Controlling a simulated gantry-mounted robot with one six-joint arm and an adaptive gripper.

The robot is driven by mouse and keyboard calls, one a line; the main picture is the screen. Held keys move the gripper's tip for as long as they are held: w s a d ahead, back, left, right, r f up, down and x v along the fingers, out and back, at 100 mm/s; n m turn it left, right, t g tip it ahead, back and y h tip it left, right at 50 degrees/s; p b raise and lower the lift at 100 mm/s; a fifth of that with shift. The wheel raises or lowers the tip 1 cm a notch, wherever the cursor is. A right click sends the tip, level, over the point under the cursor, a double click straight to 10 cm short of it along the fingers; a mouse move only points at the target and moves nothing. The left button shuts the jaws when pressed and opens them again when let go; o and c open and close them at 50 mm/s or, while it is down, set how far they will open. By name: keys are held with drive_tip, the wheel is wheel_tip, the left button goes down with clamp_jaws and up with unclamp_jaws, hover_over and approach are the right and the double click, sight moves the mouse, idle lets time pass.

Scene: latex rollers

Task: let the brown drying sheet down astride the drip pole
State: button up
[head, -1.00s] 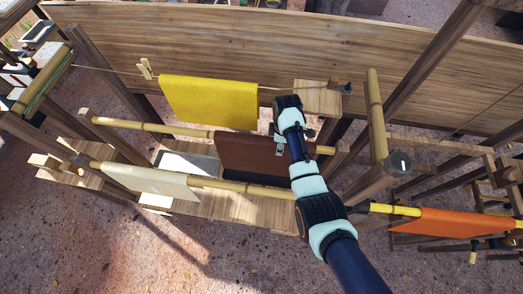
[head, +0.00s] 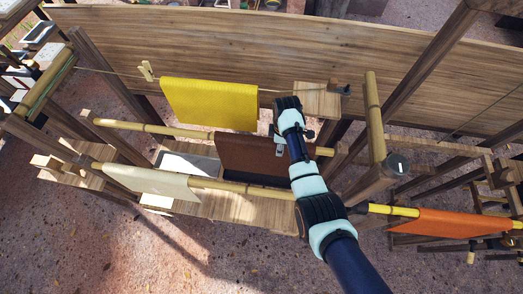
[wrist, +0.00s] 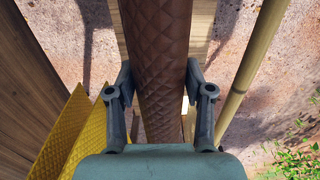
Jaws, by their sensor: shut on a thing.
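The brown drying sheet (head: 245,158) hangs in the middle of the head view, its top edge in line with the rear bamboo pole (head: 150,126). I take this pole as the drip pole; it shows on both sides of the sheet. The sheet covers the pole's middle, so I cannot tell whether it rests on the pole. My gripper (head: 279,146) is at the sheet's right part. In the wrist view the quilted brown sheet (wrist: 157,45) runs between the two fingers of my gripper (wrist: 159,85), which is shut on it. The fingertips are partly hidden.
A yellow sheet (head: 208,102) hangs on a line behind. A cream sheet (head: 150,181) hangs on the front bamboo pole (head: 240,188), which also shows beside my gripper in the wrist view (wrist: 252,65). An orange sheet (head: 455,223) hangs at right.

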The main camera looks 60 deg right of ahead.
drive_tip(key=o, duration=1.5)
drive_tip(key=shift+f, duration=0.1)
wheel_tip(320, 180, up, 12)
drive_tip(key=shift+r, duration=0.1)
